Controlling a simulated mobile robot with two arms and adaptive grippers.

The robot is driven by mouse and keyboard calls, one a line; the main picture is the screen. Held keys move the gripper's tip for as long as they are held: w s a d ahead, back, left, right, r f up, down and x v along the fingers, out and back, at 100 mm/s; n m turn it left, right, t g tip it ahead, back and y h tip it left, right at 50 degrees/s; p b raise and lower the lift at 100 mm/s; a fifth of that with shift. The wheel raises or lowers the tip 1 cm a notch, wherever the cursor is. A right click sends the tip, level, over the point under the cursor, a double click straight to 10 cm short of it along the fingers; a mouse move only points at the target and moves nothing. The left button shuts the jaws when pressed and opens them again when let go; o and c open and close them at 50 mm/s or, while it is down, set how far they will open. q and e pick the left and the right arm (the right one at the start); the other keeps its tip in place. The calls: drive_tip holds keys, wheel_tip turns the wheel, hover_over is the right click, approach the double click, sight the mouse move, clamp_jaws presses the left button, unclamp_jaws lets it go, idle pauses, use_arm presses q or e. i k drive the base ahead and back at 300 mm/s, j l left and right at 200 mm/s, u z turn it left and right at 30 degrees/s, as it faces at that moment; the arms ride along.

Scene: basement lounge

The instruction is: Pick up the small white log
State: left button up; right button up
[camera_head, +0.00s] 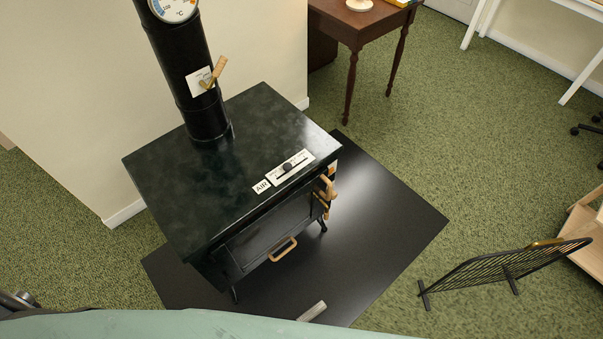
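A small pale grey-white log (312,311) lies on the black floor plate (375,235) in front of the stove, at the bottom of the head view. Its near end is close to the pale green surface at the bottom edge, which may hide part of it. A dark and silver metal part shows at the lower left edge; I cannot tell whether it belongs to my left gripper. No gripper fingers show there. My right gripper is not in view. Nothing is seen touching the log.
The black stove (225,165), with a pipe (185,75), handles and an air slider, stands left of centre. A black mesh screen (505,265) stands at right. A wooden table (355,25) is behind. Green carpet (470,130) is open at right.

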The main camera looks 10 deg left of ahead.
sight(318, 309)
drive_tip(key=k+l, duration=0.1)
drive_tip(key=k, duration=0.6)
drive_tip(key=k+l+u, duration=0.1)
drive_tip(key=k, duration=0.65)
